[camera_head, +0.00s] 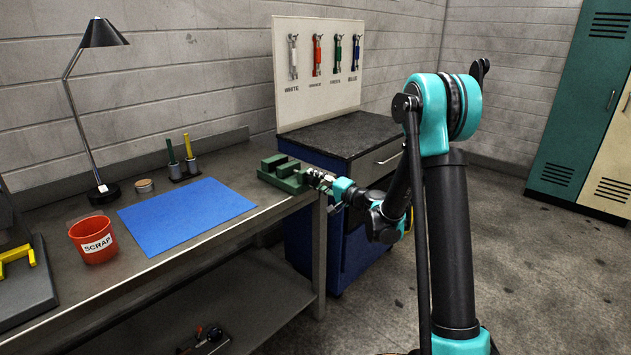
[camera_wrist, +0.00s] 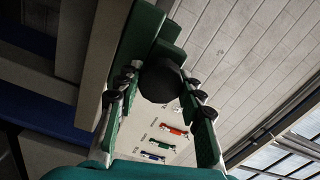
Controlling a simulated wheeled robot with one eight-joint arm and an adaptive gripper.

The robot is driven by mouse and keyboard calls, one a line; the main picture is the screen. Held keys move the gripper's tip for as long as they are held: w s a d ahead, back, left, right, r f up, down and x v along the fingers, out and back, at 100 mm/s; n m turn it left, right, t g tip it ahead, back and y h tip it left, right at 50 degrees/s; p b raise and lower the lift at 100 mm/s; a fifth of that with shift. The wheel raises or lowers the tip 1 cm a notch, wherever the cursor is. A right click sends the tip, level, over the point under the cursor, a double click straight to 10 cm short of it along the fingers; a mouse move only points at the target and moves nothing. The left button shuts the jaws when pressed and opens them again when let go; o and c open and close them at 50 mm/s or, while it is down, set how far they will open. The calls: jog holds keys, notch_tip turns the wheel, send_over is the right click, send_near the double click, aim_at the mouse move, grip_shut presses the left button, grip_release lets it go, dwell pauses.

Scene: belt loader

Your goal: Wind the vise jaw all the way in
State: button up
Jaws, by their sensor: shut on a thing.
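A green vise (camera_head: 280,170) is at the right end of the bench, with a gap showing between its green blocks. My gripper (camera_head: 318,178) is at the vise's right end, past the bench edge. In the wrist view, my gripper (camera_wrist: 161,93) has its fingers on either side of a dark round knob (camera_wrist: 160,82) and is shut on it. The green vise body (camera_wrist: 148,30) shows behind the knob. The rest of the vise handle and the screw are hidden by my gripper and the knob.
A blue mat (camera_head: 187,213), a red scrap bucket (camera_head: 93,240) and a desk lamp (camera_head: 103,191) are on the bench. A blue cabinet (camera_head: 310,250) stands beside the bench behind my arm. A tool board (camera_head: 318,100) stands at the back. Open floor lies to the right.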

dwell(0.3)
jog(key=o, duration=1.2)
jog(key=shift+c, duration=0.2)
jog(key=v, duration=1.2)
jog(key=shift+s, duration=0.15)
jog(key=s+d+f+n+g+h, duration=0.2)
jog(key=s+f+h, duration=0.1)
jog(key=s, duration=0.4)
jog(key=s+d+f+n+g+h, duration=0.1)
jog(key=s+f+g+h, duration=0.15)
jog(key=s, duration=0.45)
jog(key=s+d+f+n+g+h, duration=0.1)
jog(key=s+d+f+h, duration=0.2)
jog(key=s+d, duration=0.4)
jog(key=s+d+f+g+h, duration=0.1)
jog(key=s+d+f+h, duration=0.3)
jog(key=s+d, duration=0.4)
jog(key=shift+s+d+n+h, duration=0.2)
jog(key=shift+s+n+h, duration=0.25)
jog(key=shift+h, duration=0.4)
